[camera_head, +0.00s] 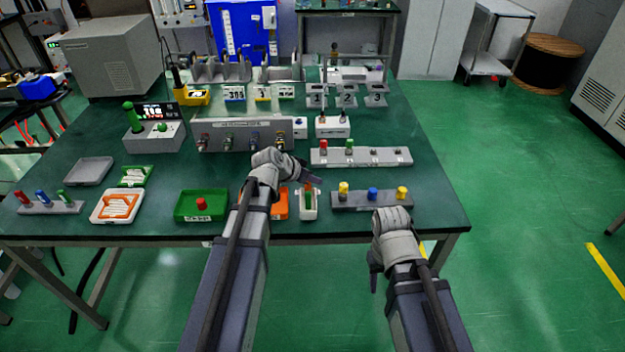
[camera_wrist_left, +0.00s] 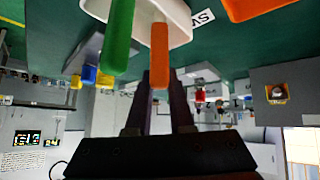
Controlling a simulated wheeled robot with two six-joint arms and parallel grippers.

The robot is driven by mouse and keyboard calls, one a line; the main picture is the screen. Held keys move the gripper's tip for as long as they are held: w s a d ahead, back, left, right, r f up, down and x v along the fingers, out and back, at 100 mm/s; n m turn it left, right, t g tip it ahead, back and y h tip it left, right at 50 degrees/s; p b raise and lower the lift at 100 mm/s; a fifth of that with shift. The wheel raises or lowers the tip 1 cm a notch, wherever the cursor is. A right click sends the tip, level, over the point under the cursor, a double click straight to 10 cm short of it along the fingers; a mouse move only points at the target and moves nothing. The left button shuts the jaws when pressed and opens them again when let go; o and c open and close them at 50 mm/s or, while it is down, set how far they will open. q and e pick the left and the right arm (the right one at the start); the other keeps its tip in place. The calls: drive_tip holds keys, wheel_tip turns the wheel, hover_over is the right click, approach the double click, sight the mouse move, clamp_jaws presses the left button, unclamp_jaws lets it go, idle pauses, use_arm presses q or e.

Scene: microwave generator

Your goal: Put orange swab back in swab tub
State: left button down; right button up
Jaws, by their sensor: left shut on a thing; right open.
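The white swab tub (camera_head: 308,212) stands near the table's front edge, and its rim and label side show at the top of the left wrist view (camera_wrist_left: 178,25). A green swab (camera_wrist_left: 118,40) stands in the tub. My left gripper (camera_head: 306,180) is over the tub and shut on the orange swab (camera_wrist_left: 160,55). The orange swab overlaps the tub beside the green one; I cannot tell whether its far end is inside or just above. In the head view my gripper largely hides it. My right gripper (camera_head: 373,282) is open and empty, in front of the table edge.
An orange tray (camera_head: 280,207) is left of the tub, partly behind my left arm. A grey rack (camera_head: 358,203) with yellow and blue pieces is to the right. A green tray (camera_head: 188,212) with a red piece stands further left. A long grey panel (camera_head: 222,142) stands behind.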

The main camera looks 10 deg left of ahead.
use_arm(q)
drive_tip(key=c, duration=0.8)
unclamp_jaws()
drive_tip(key=shift+f, duration=0.1)
drive_tip(key=shift+s+r+p, duration=0.1)
drive_tip(key=shift+r+p, duration=0.35)
drive_tip(key=shift+p+v, duration=4.05)
drive_tip(key=shift+v, duration=1.7)
drive_tip(key=shift+s+d+f+g+y, duration=1.05)
drive_tip(key=shift+s+d+g, duration=0.3)
drive_tip(key=shift+s+d, duration=1.5)
drive_tip(key=shift+s+d+f+g+y, duration=0.8)
drive_tip(key=shift+s+d+f+g, duration=0.4)
drive_tip(key=shift+s+d, duration=1.65)
drive_tip(key=shift+s+d+f+g+y, duration=1.25)
drive_tip(key=shift+s+d, duration=1)
drive_tip(key=shift+s, duration=1.15)
